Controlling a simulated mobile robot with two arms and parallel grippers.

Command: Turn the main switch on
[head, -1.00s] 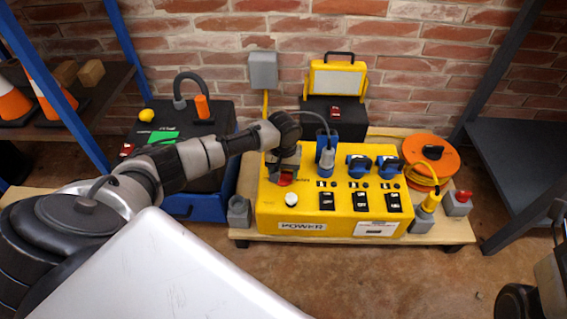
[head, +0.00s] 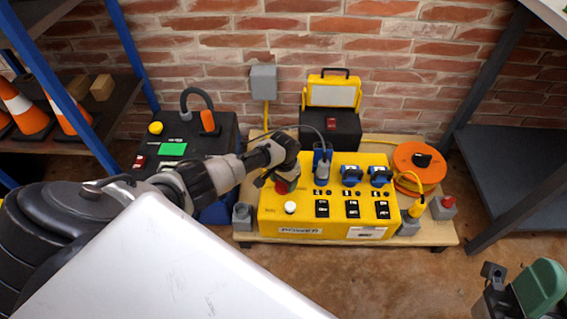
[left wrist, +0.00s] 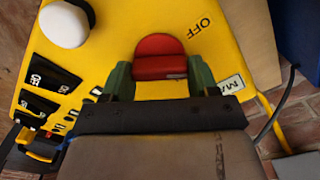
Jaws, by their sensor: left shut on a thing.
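The yellow power box (head: 336,228) stands on a wooden pallet by the brick wall. Its main switch is a red knob (head: 282,187) on the top face at the left, mostly covered by my left gripper (head: 280,181). In the left wrist view the red knob (left wrist: 160,56) sits between the green fingers of my left gripper (left wrist: 161,82), which is shut on it. An OFF label (left wrist: 203,24) and part of a label reading MA (left wrist: 231,85) show beside it. My right gripper (head: 522,292) shows partly at the bottom right, away from the box; its jaws are unclear.
A white round button (head: 290,207), several black switches and blue plugs (head: 351,174) are on the box. The floor in front is clear.

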